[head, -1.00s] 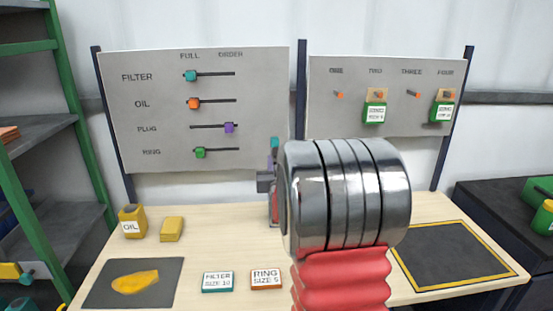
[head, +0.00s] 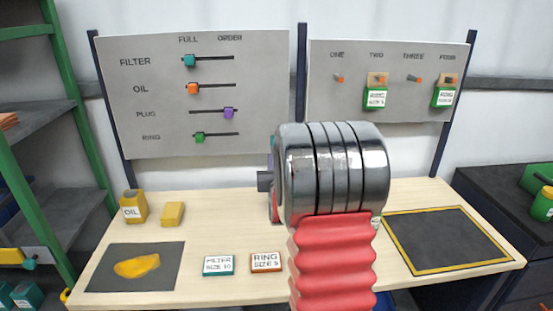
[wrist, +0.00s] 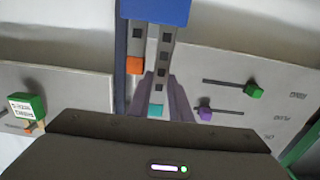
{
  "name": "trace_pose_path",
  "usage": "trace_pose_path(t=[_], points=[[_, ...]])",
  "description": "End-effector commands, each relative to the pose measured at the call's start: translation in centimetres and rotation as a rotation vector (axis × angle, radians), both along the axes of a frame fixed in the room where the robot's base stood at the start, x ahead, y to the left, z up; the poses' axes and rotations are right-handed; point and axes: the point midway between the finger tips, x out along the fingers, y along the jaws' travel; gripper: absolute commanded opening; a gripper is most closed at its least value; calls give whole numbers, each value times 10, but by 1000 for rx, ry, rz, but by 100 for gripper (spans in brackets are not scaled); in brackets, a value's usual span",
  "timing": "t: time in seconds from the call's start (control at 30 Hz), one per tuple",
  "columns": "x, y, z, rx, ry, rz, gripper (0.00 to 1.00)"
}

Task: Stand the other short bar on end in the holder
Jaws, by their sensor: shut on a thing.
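In the wrist view, two grey bars with dark square marks run side by side up to a blue block (wrist: 155,11), which looks like the holder. One bar has an orange end (wrist: 134,66); the other has a teal end (wrist: 156,110). My gripper (wrist: 160,95) shows two dull purple-grey fingers, shut on the teal-ended bar near that end. I cannot tell whether this bar is seated in the blue block or only in front of it. In the head view my arm hides the gripper and most of the holder area.
A filter card (head: 219,265) and a ring card (head: 266,262) lie on the bench. A yellow oil can (head: 133,207) and yellow block (head: 173,214) stand at left, near a dark mat (head: 160,280). A yellow-edged black mat (head: 447,240) is empty at right. Boards stand behind.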

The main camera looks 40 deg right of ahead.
Motion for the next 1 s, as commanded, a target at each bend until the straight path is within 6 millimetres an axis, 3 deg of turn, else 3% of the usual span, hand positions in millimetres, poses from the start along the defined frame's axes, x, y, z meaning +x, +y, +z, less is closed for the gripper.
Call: trace_pose_path(t=[0.27, 0.3, 0.57, 1.0], points=[[0, 0, 1, -1, -2, 0, 0], [0, 0, 1, -1, -2, 0, 21], [0, 0, 0, -1, -1, 1, 40], [-8, 6, 0, 1, 1, 0, 40]])
